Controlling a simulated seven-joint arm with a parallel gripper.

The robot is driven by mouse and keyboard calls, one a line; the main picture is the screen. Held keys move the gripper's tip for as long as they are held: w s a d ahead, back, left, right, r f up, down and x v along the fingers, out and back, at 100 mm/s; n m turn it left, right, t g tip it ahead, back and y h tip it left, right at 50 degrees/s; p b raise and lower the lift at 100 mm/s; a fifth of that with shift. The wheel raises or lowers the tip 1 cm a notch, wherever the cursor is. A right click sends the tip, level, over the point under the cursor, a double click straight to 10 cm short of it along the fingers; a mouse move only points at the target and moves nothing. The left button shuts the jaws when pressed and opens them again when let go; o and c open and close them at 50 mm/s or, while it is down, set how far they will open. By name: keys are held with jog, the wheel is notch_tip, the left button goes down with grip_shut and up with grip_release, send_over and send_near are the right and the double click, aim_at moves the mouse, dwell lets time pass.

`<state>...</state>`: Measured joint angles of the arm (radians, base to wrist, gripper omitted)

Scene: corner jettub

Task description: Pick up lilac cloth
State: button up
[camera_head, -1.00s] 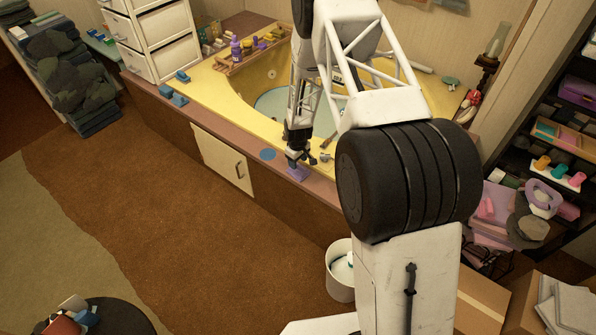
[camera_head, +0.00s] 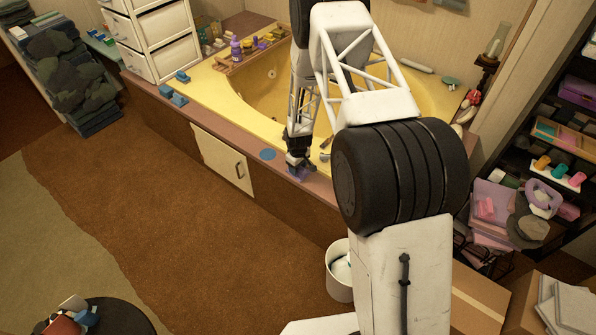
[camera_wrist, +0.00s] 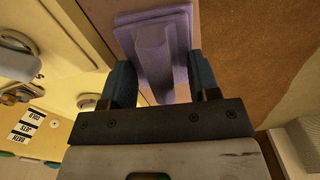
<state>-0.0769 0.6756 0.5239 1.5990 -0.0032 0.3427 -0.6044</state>
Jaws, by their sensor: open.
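The lilac cloth (camera_head: 299,175) lies on the brown ledge at the front of the yellow tub, partly hidden by my gripper (camera_head: 300,163) in the head view. In the wrist view, the lilac cloth (camera_wrist: 152,22) has a flat, squarish base with a raised fold along its middle. My gripper (camera_wrist: 160,80) is open, with one blue-grey finger on each side of the fold. I see gaps between the fingers and the fold, so it is not clamped.
A blue disc (camera_head: 267,154) lies on the ledge left of the gripper. The yellow tub (camera_head: 235,95) is behind. A white bin (camera_head: 339,281) stands on the floor. In the wrist view, labelled tub controls (camera_wrist: 28,126) are at left.

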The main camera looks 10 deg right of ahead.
jog(key=c, duration=1)
jog(key=shift+r, duration=0.15)
jog(key=shift+r, duration=0.8)
jog(key=shift+s+r, duration=0.1)
jog(key=shift+r, duration=0.8)
jog(key=s+d+r, duration=0.1)
jog(key=s, duration=1.4)
jog(key=shift+s+r, duration=0.15)
jog(key=shift+s, duration=0.25)
jog(key=shift+d, duration=0.1)
